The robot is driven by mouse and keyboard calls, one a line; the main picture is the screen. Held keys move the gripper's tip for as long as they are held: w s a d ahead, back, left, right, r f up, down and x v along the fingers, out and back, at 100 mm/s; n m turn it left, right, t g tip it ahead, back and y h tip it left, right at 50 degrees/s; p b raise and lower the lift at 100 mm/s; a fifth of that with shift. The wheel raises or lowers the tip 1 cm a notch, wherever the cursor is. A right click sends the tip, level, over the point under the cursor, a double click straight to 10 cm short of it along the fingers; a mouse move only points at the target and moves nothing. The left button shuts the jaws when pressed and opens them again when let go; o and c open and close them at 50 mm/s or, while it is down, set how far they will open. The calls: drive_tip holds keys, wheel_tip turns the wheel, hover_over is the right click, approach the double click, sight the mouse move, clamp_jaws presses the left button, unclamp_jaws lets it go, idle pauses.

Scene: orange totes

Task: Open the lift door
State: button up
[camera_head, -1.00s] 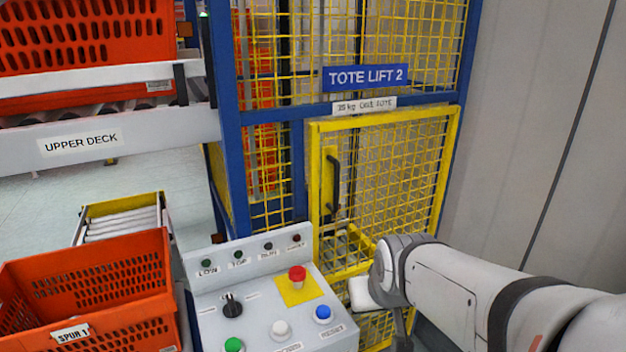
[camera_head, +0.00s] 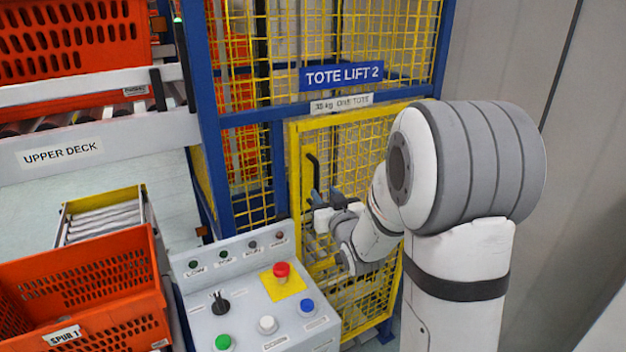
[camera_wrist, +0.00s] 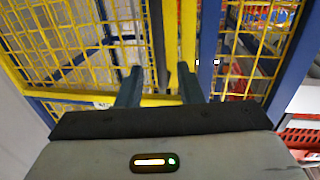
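The lift door is a yellow mesh panel in a yellow frame (camera_head: 294,170), and it looks shut in the blue lift frame. Its black upright handle (camera_head: 315,168) is on the left side; its lower part is hidden by my gripper. My gripper (camera_head: 318,205) is at the handle's lower part. In the wrist view, my gripper's two dark fingers (camera_wrist: 160,85) are spread apart. The dark handle (camera_wrist: 156,45) runs upright between them in the picture, and neither finger visibly presses on it. The yellow door edge (camera_wrist: 187,35) is just right of it.
A control panel (camera_head: 240,300) with a red stop button and several other knobs stands in front, left of my arm. An orange tote (camera_head: 85,275) is at lower left. A conveyor marked UPPER DECK (camera_head: 110,145) is at upper left. A grey wall (camera_head: 510,60) is at right.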

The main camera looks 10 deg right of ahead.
sight(317, 183)
drive_tip(key=w+p, duration=0.1)
drive_tip(key=w, duration=0.3)
drive_tip(key=w+a+p, duration=0.1)
drive_tip(key=w, duration=0.2)
drive_tip(key=shift+p, duration=0.3)
drive_tip(key=shift+c, duration=0.4)
drive_tip(key=shift+d, duration=0.1)
clamp_jaws()
